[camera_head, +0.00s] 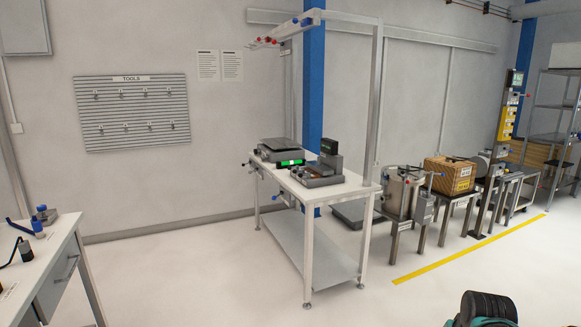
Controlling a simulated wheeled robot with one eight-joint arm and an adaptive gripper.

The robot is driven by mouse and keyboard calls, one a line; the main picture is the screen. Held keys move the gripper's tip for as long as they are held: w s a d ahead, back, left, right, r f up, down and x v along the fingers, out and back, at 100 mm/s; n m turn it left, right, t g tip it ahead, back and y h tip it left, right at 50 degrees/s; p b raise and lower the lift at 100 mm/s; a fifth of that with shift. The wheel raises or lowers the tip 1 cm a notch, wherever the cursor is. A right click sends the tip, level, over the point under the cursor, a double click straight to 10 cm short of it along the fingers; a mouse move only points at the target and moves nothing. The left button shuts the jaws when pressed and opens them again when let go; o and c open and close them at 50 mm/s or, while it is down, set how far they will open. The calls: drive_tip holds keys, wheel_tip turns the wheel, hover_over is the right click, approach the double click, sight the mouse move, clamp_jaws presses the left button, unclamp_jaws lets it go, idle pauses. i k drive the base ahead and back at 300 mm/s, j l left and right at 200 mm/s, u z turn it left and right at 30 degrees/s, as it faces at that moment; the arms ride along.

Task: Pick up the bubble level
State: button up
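A small dark bar with a bright green window (291,162), which looks like the bubble level, is at the left part of the white workbench (345,190). It is at the front of a grey flat-topped device (279,147). It is too small to tell whether it lies on the bench top or touches that device. My gripper is not in view, so its state does not show.
A grey instrument (318,173) stands right of the bar. The bench has an overhead frame (376,90) and a lower shelf (320,255). Another table (40,260) is left; the floor between is clear.

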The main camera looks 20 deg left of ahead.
sight(300, 162)
drive_tip(key=i+j+u, duration=0.3)
drive_tip(key=j, duration=0.2)
drive_tip(key=i+j+u, duration=0.65)
drive_tip(key=i, duration=0.25)
drive_tip(key=i+j+u, duration=0.15)
drive_tip(key=i+u, duration=0.5)
drive_tip(key=i, duration=0.25)
drive_tip(key=i+j+z, duration=0.1)
drive_tip(key=i+z, duration=0.25)
drive_tip(key=i, duration=0.2)
drive_tip(key=i+j+z, duration=0.3)
drive_tip(key=i, duration=0.25)
drive_tip(key=i+j+z, duration=0.35)
drive_tip(key=i+j, duration=0.05)
drive_tip(key=i, duration=0.1)
